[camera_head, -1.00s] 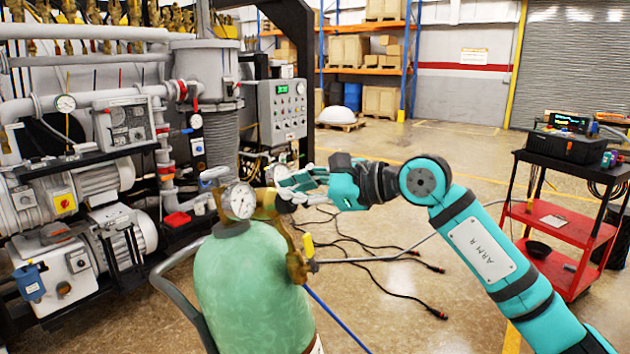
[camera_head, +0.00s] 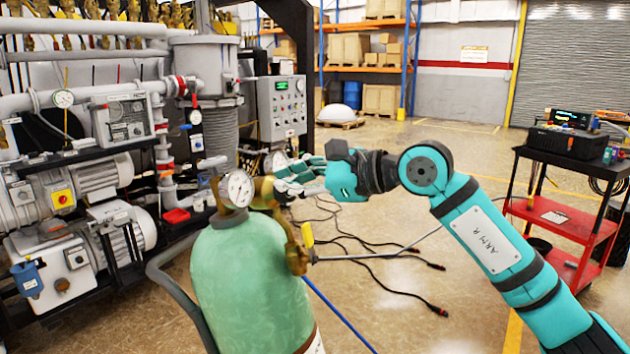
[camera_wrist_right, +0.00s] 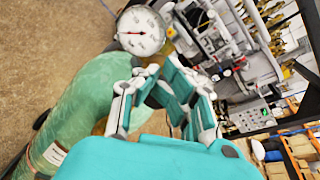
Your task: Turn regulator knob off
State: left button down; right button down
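A green gas cylinder (camera_head: 245,285) stands upright in front, with a brass regulator (camera_head: 262,193) and a round white gauge (camera_head: 237,189) on top. The gauge also shows in the wrist view (camera_wrist_right: 140,31). My right gripper (camera_head: 278,184) reaches in from the right to the regulator's right side. In the wrist view its teal-padded fingers (camera_wrist_right: 168,80) stand apart with a gap between them, close to the brass. The regulator knob is hidden by the fingers, so contact cannot be told. My left gripper is not in view.
A yellow-handled valve (camera_head: 307,235) and hose stick out right of the cylinder. Pumps and pipes (camera_head: 115,225) fill the left, with a grey control panel (camera_head: 282,108) behind. A red cart (camera_head: 565,220) stands right. Cables lie on the otherwise open floor between.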

jog(key=shift+s, duration=0.1)
jog(key=b+v, duration=0.1)
jog(key=v, duration=0.4)
jog(key=shift+s+d+r+b, duration=0.25)
jog(key=shift+d+b, duration=0.05)
jog(key=shift+b, duration=0.1)
